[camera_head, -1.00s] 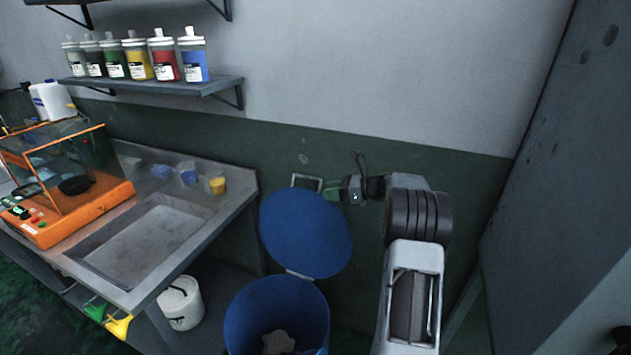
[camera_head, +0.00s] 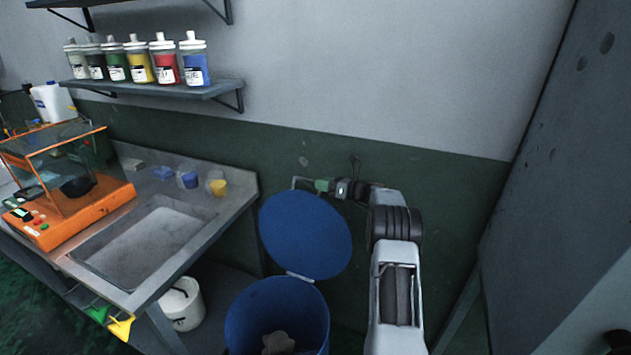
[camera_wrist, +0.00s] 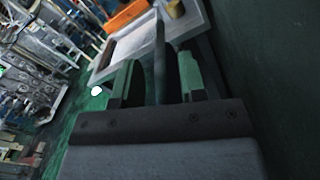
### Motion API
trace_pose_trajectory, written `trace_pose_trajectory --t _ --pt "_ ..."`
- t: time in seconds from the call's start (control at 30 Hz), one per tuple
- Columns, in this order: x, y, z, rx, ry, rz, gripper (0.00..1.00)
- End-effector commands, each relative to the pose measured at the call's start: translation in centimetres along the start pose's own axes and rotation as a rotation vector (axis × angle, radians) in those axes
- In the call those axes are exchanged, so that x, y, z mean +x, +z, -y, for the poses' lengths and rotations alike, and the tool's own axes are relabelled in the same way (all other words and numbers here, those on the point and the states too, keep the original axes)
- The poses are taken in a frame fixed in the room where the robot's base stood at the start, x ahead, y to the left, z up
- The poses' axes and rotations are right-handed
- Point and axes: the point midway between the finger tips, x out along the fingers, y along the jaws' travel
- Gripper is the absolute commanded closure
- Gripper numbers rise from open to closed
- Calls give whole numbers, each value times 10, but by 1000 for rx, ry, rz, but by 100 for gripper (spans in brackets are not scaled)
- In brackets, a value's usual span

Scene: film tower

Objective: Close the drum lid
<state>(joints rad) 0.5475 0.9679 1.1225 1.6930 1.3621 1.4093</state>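The blue drum (camera_head: 240,325) stands on the floor at bottom centre in the head view. Its round blue lid (camera_head: 305,235) is open, tilted up at the back on a light hinge. My gripper (camera_head: 308,184) is at the lid's upper edge, reaching left from the right side; its fingertips are partly hard to make out there. In the wrist view my gripper (camera_wrist: 158,75) has two green-padded fingers apart. A dark narrow bar lies between them with gaps on both sides; I cannot tell whether it is the lid's edge.
A steel sink bench (camera_head: 225,215) stands to the left, with an orange machine (camera_head: 75,215) on it. A white bucket (camera_head: 181,308) is under the bench. A shelf (camera_head: 150,88) of paint bottles hangs above. The wall is close behind the lid; a grey panel (camera_head: 560,170) rises at right.

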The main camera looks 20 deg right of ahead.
Motion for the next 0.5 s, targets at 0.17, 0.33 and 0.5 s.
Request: trace_pose_trajectory --t 0.17,0.33,0.5 --pt "20 0 0 1 1 0 62" --pt "29 0 0 1 -1 0 62" --pt "31 0 0 1 -1 0 62"
